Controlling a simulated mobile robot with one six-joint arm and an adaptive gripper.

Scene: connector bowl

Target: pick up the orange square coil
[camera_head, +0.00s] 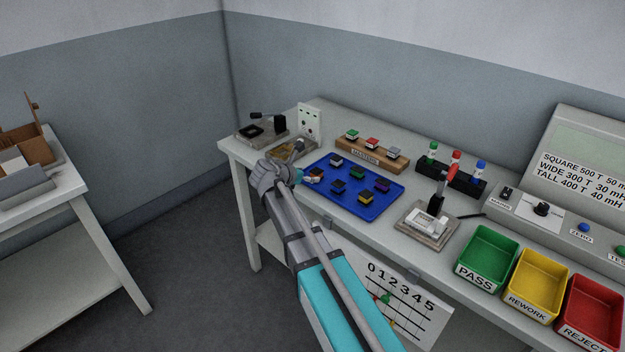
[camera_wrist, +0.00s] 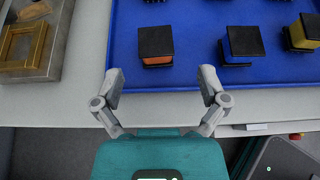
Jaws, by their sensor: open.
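The orange square coil (camera_wrist: 157,61) has black square end plates and an orange winding. It sits on the blue tray (camera_wrist: 190,75) near its front edge, and also shows in the head view (camera_head: 316,174) close beside my gripper. My gripper (camera_wrist: 162,82) is open and empty in the wrist view. Its two fingertips are spread left and right of the coil's line, just short of it, apart from the coil. In the head view my gripper (camera_head: 298,177) is at the tray's left corner, and its fingers are partly hidden.
In the wrist view a blue coil (camera_wrist: 243,45) and a yellow coil (camera_wrist: 303,32) stand to the right on the tray. A grey fixture with a wooden frame (camera_wrist: 22,47) is at left. Green (camera_head: 487,257), yellow (camera_head: 536,283) and red bins (camera_head: 590,311) stand at the bench's right.

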